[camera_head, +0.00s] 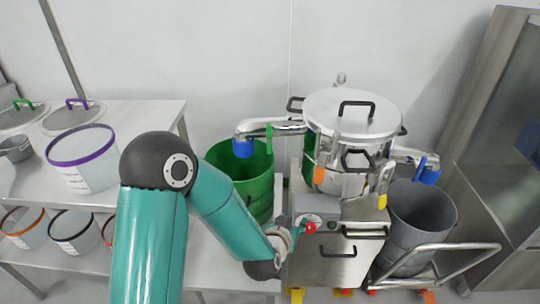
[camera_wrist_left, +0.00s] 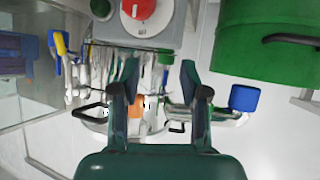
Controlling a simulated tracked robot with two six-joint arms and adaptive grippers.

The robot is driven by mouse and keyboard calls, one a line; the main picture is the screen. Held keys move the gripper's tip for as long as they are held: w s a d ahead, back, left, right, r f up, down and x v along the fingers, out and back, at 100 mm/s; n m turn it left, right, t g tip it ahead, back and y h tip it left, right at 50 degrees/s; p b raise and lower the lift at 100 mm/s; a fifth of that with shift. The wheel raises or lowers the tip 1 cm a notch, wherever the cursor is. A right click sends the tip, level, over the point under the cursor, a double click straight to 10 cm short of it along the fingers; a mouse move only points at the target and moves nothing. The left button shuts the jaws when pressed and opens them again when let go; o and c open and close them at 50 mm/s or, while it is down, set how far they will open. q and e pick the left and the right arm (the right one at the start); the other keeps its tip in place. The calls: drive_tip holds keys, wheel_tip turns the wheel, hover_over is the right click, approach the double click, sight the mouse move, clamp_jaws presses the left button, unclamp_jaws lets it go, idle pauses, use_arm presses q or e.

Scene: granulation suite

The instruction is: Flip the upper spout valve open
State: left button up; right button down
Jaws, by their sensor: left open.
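The steel vessel (camera_head: 352,112) has a spout (camera_head: 285,127) on its left, the higher of two, with a blue outlet end (camera_head: 243,148) over a green bin. A small green lever (camera_head: 268,138) stands upright across this spout. In the wrist view the spout (camera_wrist_left: 222,118) and blue end (camera_wrist_left: 243,97) lie right of the fingers; the lever cannot be made out there. My left gripper (camera_wrist_left: 160,68) is open and holds nothing. In the head view it is low in front of the machine, below the spout, its fingers mostly hidden. My right gripper is not in view.
The lower right spout has a blue lever and outlet (camera_head: 430,177) above a grey bin (camera_head: 420,212). A green bin (camera_head: 237,168) stands under the left spout. A red knob (camera_head: 310,227) on the control box is close to my left wrist. Pails stand on a table (camera_head: 145,112) at left.

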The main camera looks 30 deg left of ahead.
sight(269, 138)
use_arm(q)
drive_tip(key=a+r+n+t+y+b, duration=0.35)
drive_tip(key=a+r+y, duration=0.5)
drive_tip(key=r, duration=0.45)
drive_tip(key=shift+m+h, duration=0.25)
drive_tip(key=shift+h, duration=0.4)
drive_tip(key=p+x, duration=0.1)
drive_tip(key=x, duration=1.6)
drive_tip(key=shift+r, duration=0.15)
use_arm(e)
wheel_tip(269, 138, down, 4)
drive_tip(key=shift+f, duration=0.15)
